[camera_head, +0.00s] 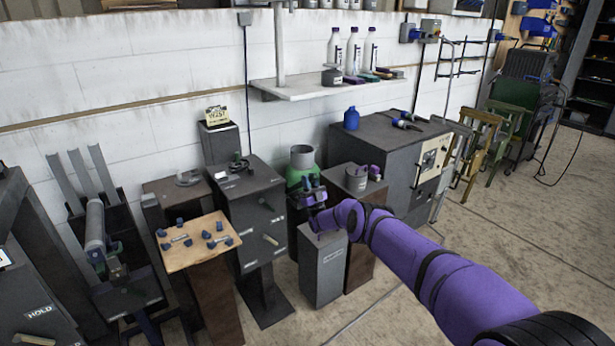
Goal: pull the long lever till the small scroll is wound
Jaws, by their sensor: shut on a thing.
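My gripper (314,194) is at the end of my purple arm, just above a grey labelled box (322,268) and in front of a green machine with a grey cylinder on top (302,157). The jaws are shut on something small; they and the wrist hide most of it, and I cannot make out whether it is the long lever. Light handles show on the dark cabinet (252,210) and on the box marked HOLD (38,312).
A wooden board with blue pegs (198,243) stands left of the dark cabinet. A dark bench with a blue bottle (351,118) is behind my arm. A wall shelf (325,88) carries white bottles. The floor at the right is mostly clear.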

